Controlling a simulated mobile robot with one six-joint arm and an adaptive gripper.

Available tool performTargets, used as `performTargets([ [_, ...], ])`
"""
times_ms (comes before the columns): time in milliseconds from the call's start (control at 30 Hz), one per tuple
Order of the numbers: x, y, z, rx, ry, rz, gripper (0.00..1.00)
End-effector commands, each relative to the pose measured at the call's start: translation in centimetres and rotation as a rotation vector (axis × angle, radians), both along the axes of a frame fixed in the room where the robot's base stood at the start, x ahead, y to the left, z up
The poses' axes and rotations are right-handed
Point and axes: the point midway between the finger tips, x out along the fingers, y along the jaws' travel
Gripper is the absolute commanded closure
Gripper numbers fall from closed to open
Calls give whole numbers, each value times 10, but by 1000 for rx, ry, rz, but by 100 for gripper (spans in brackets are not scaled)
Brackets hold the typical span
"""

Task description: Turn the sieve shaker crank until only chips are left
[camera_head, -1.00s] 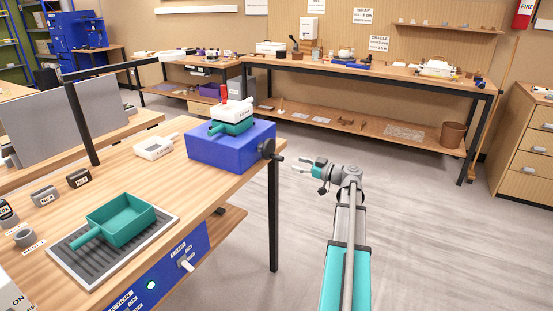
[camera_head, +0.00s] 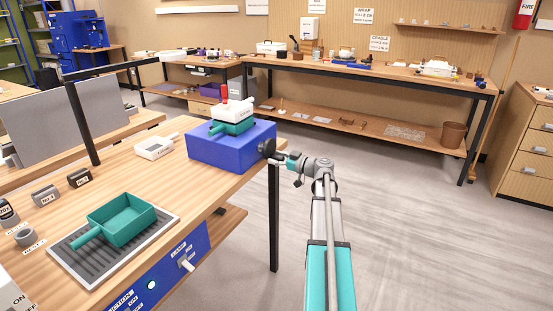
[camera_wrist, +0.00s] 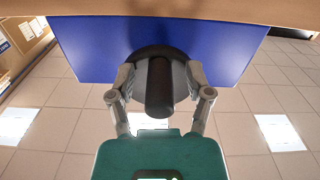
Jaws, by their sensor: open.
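The sieve shaker (camera_head: 232,149) is a blue box at the right end of the workbench. A teal sieve (camera_head: 232,127) with a white block (camera_head: 233,112) and a red piece (camera_head: 224,93) sits on top. The dark crank (camera_head: 266,148) is on its right side. My gripper (camera_head: 283,159) is at the crank. In the wrist view the crank's black handle (camera_wrist: 160,90) points at the camera between the two open fingers of my gripper (camera_wrist: 160,100), against the blue shaker side (camera_wrist: 90,45). Whether the fingers touch the handle is unclear. The sieve's contents are hidden.
A teal pan (camera_head: 122,222) lies on a ribbed grey tray (camera_head: 75,266) at the bench front. A white device (camera_head: 155,147) and small labelled blocks (camera_head: 79,178) stand nearby. A black table leg (camera_head: 273,220) is below the crank. The floor to the right is clear.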

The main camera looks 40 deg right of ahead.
Motion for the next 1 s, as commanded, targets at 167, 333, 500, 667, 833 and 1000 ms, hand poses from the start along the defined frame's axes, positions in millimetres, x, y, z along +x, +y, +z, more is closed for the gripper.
performTargets([
  [167,0,0,0,0,0,0,36],
  [333,0,0,0,0,0,0,68],
  [500,-1,-1,0,0,0,0,99],
  [667,-1,-1,0,0,0,0,100],
  [833,-1,0,0,11,5,-1,100],
  [1000,-2,1,0,50,21,-1,100],
])
